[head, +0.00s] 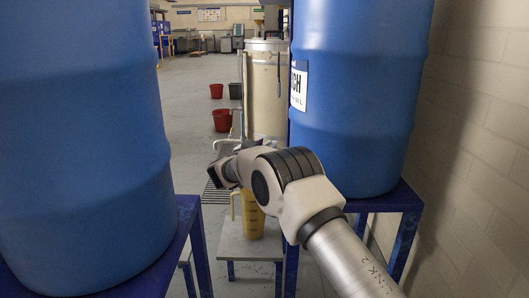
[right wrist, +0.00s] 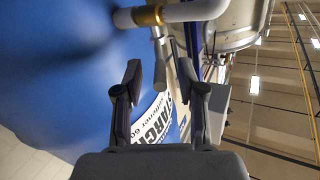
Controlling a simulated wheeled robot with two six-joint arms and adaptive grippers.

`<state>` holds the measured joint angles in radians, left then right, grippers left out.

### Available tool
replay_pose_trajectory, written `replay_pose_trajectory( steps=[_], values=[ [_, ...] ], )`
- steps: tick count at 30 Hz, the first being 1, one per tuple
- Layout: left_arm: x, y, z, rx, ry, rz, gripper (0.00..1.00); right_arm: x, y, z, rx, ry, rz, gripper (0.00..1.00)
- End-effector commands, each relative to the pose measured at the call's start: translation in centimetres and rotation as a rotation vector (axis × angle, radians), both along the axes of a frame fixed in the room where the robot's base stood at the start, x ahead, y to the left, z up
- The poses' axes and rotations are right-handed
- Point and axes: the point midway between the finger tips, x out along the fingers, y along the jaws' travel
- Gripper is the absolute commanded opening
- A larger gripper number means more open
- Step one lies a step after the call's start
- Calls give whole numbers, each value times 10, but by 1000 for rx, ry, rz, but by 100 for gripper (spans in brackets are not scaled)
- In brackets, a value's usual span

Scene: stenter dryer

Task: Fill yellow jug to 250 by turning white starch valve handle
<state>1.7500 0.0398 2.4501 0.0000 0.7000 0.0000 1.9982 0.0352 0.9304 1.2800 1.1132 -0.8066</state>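The yellow jug (head: 252,216) stands upright on a low grey stand between the two blue drums; my right arm partly covers it in the head view. Its fill level is not readable. My right gripper (head: 222,172) is above and left of the jug. In the right wrist view my right gripper (right wrist: 160,70) is open, its two fingers apart. A thin pale bar, seemingly the white valve handle (right wrist: 158,60), shows between the fingertips, below a white pipe with a brass fitting (right wrist: 148,16). I cannot tell whether the fingers touch it. My left gripper is not in view.
A blue starch drum (head: 350,90) on a blue stand is at the right, near a block wall. Another blue drum (head: 80,140) is at the left. A cream tank (head: 265,90) and red buckets (head: 221,120) are behind. The gap between the drums is narrow.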

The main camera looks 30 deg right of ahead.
Motion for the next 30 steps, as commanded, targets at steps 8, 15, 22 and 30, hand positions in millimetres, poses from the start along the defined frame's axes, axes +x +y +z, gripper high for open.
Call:
replay_pose_trajectory(
  steps=[8,15,22,30],
  values=[
    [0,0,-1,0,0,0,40,2,-3,1,0,0,2,36],
    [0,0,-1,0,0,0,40,2,-3,1,0,0,2,0],
    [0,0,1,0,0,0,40,2,-3,1,0,2,17,0],
    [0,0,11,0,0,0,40,-1,-5,3,1,4,126,0]
  ],
)
